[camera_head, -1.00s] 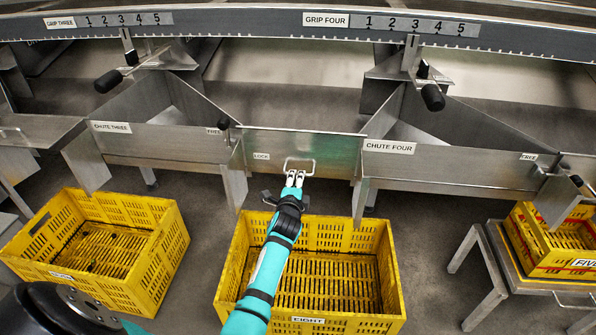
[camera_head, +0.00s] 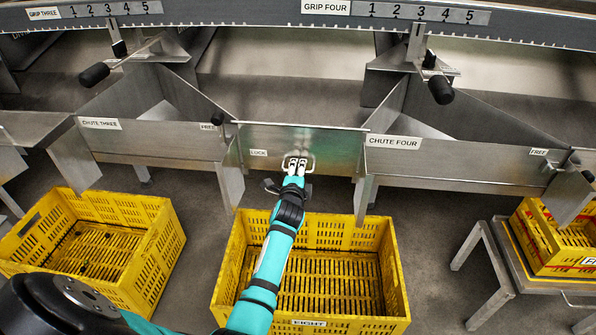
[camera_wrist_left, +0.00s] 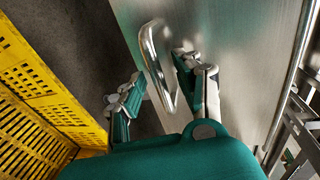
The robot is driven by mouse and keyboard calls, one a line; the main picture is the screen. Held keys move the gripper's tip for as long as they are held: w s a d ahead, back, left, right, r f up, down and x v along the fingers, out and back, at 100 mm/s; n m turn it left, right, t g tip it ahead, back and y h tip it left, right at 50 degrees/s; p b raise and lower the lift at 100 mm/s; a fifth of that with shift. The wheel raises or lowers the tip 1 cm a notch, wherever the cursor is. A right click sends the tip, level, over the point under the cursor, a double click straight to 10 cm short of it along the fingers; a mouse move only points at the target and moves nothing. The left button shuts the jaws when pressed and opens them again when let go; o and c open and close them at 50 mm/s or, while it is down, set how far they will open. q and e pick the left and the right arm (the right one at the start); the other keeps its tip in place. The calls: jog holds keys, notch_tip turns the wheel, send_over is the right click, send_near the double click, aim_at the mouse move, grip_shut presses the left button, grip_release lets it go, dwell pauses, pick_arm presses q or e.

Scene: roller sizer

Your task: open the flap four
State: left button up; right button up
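A flat metal flap (camera_head: 265,138) with a LOCK label (camera_head: 258,153) closes the gap between chute three and chute four (camera_head: 440,155). It hangs upright and looks shut. Its bent-rod handle (camera_head: 312,166) is low on its face and shows large in the left wrist view (camera_wrist_left: 155,65). My left gripper (camera_head: 297,163) is at the handle. In the left wrist view my left gripper (camera_wrist_left: 160,88) is open, with one finger on each side of the handle rod and gaps visible between. My right gripper is not in view.
A yellow crate labelled EIGHT (camera_head: 228,270) stands on the floor below the flap, under my left arm. Another yellow crate (camera_head: 165,250) is at the left, and one on a metal stand (camera_head: 500,255) at the right. Black-knobbed levers (camera_head: 441,90) stick out above the chutes.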

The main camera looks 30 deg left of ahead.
pick_arm(q)
jog(key=shift+c, duration=0.2)
grip_shut()
jog(key=shift+p, duration=0.35)
